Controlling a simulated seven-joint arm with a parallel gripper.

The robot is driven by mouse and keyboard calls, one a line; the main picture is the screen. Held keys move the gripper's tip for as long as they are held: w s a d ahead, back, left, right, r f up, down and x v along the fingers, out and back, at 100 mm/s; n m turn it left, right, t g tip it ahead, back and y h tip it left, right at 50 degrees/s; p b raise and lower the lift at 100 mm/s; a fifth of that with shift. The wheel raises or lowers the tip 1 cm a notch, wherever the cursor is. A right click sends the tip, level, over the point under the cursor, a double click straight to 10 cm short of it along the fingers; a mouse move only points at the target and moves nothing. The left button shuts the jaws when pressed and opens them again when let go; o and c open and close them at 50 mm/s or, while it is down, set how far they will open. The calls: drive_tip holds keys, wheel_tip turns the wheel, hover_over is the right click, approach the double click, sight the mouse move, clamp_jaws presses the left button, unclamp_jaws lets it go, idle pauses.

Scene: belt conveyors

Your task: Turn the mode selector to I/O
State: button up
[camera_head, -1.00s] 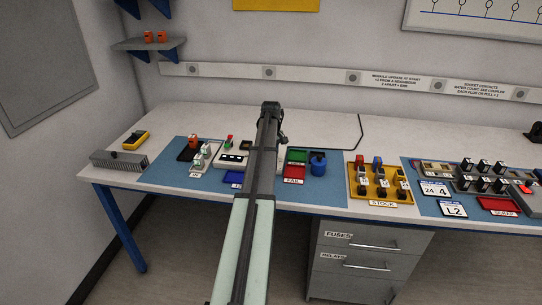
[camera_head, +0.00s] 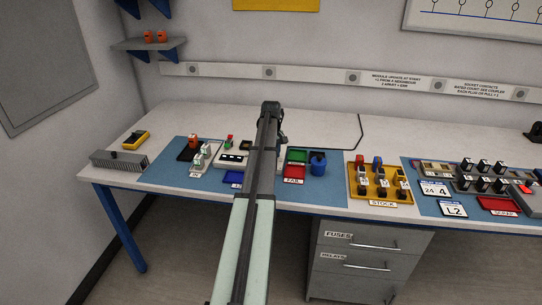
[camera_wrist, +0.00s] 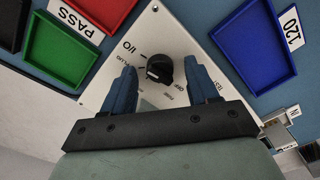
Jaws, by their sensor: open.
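The mode selector is a round black knob (camera_wrist: 159,69) on a white panel (camera_wrist: 112,99) in the wrist view. A pale mark on the knob faces left, toward the side of the panel with the printed labels. The I/O label (camera_wrist: 130,48) is at the upper left of the knob, with a tick line beside it. I cannot tell exactly which position the mark points to. My gripper (camera_wrist: 159,72) is open, with one blue finger on each side of the knob. The right finger is close to the knob; contact cannot be told. In the head view my arm hides the selector.
A green PASS tray (camera_wrist: 62,50), a red tray (camera_wrist: 105,10) and a blue tray (camera_wrist: 255,45) lie around the panel. The bench behind is mostly clear.

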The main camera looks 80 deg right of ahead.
wheel_tip(320, 180, up, 14)
drive_tip(key=shift+f, duration=0.15)
idle(0.4)
drive_tip(key=shift+w, duration=0.1)
idle(0.4)
